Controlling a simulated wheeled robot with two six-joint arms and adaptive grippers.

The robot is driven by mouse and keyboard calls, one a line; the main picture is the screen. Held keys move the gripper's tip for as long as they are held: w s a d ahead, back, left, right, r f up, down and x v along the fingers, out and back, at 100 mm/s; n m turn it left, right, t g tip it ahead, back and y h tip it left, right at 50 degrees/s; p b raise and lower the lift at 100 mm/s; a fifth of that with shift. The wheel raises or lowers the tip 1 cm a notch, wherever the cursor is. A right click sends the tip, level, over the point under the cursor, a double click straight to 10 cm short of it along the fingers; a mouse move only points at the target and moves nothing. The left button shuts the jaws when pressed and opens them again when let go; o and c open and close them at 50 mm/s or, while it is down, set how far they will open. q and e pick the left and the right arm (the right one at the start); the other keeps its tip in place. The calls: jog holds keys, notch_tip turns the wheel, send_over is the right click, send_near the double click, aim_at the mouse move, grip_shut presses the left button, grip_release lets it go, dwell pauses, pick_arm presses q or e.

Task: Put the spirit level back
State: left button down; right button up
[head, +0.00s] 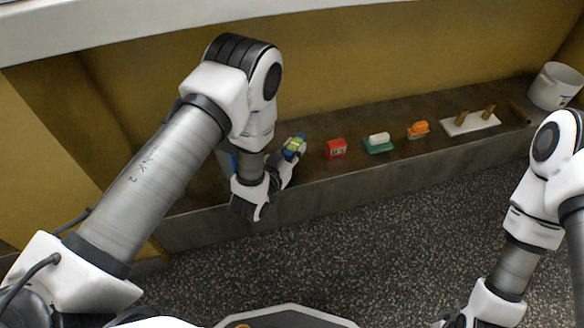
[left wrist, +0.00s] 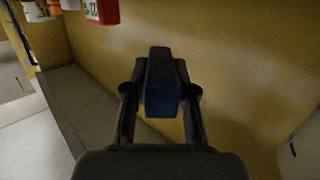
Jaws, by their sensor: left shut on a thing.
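My left gripper (head: 291,153) is shut on a small block, probably the spirit level (head: 295,146), which shows yellow-green and blue in the head view. In the left wrist view the left gripper (left wrist: 160,95) has its two dark fingers on either side of the level, whose dark blue face (left wrist: 161,88) points at the camera. In the head view it is beside the red item, over the left part of the dark ledge; the exact gap to the ledge cannot be told. A white board with two wooden pegs (head: 470,124) lies farther right on the ledge. My right gripper is out of the frame.
The dark ledge (head: 300,189) runs along the yellow wall (head: 400,50). A red item (head: 336,148), a green and white item (head: 378,143), an orange item (head: 418,130) and a white bucket (head: 555,87) stand on it. A bluish thing (head: 228,160) is partly hidden behind my left arm.

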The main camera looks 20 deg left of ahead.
pick_arm(q)
jog(key=shift+w+a+f+b, duration=0.15)
jog(key=shift+f+b, duration=0.15)
jog(key=shift+f, duration=0.25)
jog(key=shift+w+f+b, duration=0.1)
jog(key=shift+f+b, duration=0.15)
jog(key=shift+f, duration=0.3)
jog(key=f+b, duration=0.2)
jog(key=f, duration=0.1)
jog(key=f+b, duration=0.2)
jog(key=shift+w+a+f, duration=0.2)
jog(key=shift+w, duration=0.05)
jog(key=shift+r, duration=0.3)
jog(key=shift+f, duration=0.2)
jog(key=c, duration=1)
grip_release()
jog(key=shift+o, duration=0.2)
jog(key=shift+r, duration=0.1)
